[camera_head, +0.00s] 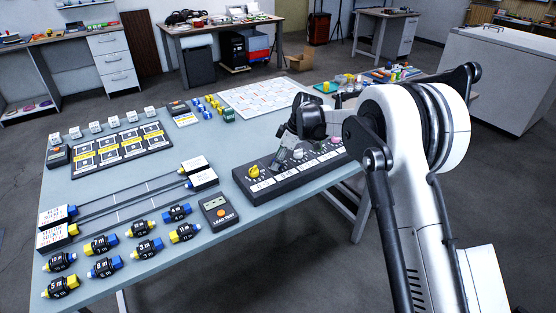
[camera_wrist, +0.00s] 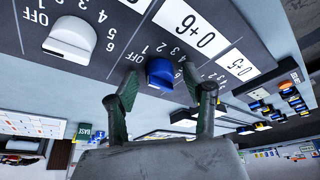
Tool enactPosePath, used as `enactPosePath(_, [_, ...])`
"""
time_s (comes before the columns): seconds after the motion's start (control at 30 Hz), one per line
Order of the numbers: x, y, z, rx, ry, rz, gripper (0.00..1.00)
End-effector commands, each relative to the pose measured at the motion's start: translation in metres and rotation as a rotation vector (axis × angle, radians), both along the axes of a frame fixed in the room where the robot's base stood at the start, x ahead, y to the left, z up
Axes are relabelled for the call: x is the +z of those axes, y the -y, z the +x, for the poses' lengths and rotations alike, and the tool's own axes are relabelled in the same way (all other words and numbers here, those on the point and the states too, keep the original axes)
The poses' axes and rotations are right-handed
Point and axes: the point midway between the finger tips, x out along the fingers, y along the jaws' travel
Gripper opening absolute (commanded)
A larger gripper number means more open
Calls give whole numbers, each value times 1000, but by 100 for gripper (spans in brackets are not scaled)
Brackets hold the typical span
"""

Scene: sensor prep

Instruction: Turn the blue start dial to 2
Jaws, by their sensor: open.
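The blue start dial (camera_wrist: 160,73) sits on the dark control panel in the wrist view, with printed numbers curving around it. The digits 1 to 4 show beside it. I cannot tell exactly which mark it points to. My gripper (camera_wrist: 160,88) is open, with one finger on each side of the blue dial. I cannot tell whether either finger touches it. In the head view my gripper (camera_head: 286,160) is over the control panel (camera_head: 262,186), and the blue dial is mostly hidden by it.
A white dial (camera_wrist: 72,39) stands close beside the blue one, with its own numbers. A yellow dial (camera_head: 254,171) is at the panel's left end. A lead tester (camera_head: 216,212) lies left of the panel, with several labelled connectors further left on the table (camera_head: 190,272).

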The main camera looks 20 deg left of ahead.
Motion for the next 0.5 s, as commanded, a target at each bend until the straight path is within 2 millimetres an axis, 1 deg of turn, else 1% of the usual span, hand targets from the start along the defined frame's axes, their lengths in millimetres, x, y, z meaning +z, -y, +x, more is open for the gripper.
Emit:
enactPosePath(0.2, [0, 0, 0, 0, 0, 0, 46])
enactPosePath(0.5, [0, 0, 0, 0, 0, 0, 6])
